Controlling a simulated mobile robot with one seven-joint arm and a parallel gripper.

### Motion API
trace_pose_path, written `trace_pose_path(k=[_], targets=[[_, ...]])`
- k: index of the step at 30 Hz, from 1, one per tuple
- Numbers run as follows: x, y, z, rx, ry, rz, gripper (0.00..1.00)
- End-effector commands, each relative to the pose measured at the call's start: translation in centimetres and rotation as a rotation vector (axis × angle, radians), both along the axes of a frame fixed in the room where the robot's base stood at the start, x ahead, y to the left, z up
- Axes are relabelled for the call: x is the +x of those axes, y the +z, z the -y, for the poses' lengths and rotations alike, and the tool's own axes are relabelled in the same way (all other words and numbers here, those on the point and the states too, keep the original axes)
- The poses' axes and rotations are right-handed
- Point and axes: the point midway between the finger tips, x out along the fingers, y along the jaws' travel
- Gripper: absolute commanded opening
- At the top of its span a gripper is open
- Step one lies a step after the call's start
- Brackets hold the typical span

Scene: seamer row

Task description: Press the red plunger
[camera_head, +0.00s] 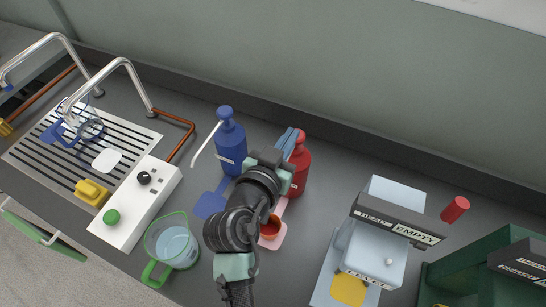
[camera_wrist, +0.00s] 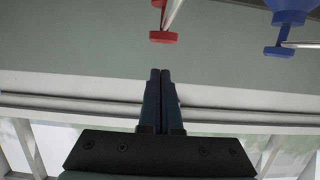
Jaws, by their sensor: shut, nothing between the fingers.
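The red pump bottle (camera_head: 299,172) stands on the dark counter, right of the blue pump bottle (camera_head: 231,150). In the head view my gripper (camera_head: 292,132) is over the red bottle's top and hides much of its pump. In the wrist view the red plunger (camera_wrist: 163,37) shows at the top with a pale spout beside it. My gripper's fingertips (camera_wrist: 160,72) are shut together and empty, lined up with the red plunger, with a gap between them in the picture. The blue plunger (camera_wrist: 278,51) is off to the right there.
A red cup (camera_head: 270,227) sits on a pink pad below my arm. A jug (camera_head: 173,247) with a green handle and a white control box (camera_head: 137,204) stand left. A pale blue machine (camera_head: 378,240) marked EMPTY and a red cylinder (camera_head: 455,209) stand right. The wall runs behind.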

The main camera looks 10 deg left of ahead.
Motion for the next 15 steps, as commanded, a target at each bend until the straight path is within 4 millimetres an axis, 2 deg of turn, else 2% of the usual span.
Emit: trace_pose_path(k=[6, 12, 15], targets=[[-4.0, 0.7, -1.3, -0.001, 0.001, 0.002, 0.00], [-6.4, 1.4, -2.1, -0.001, 0.000, 0.002, 0.00], [-6.9, 1.7, -2.2, 0.000, 0.000, 0.003, 0.00]])
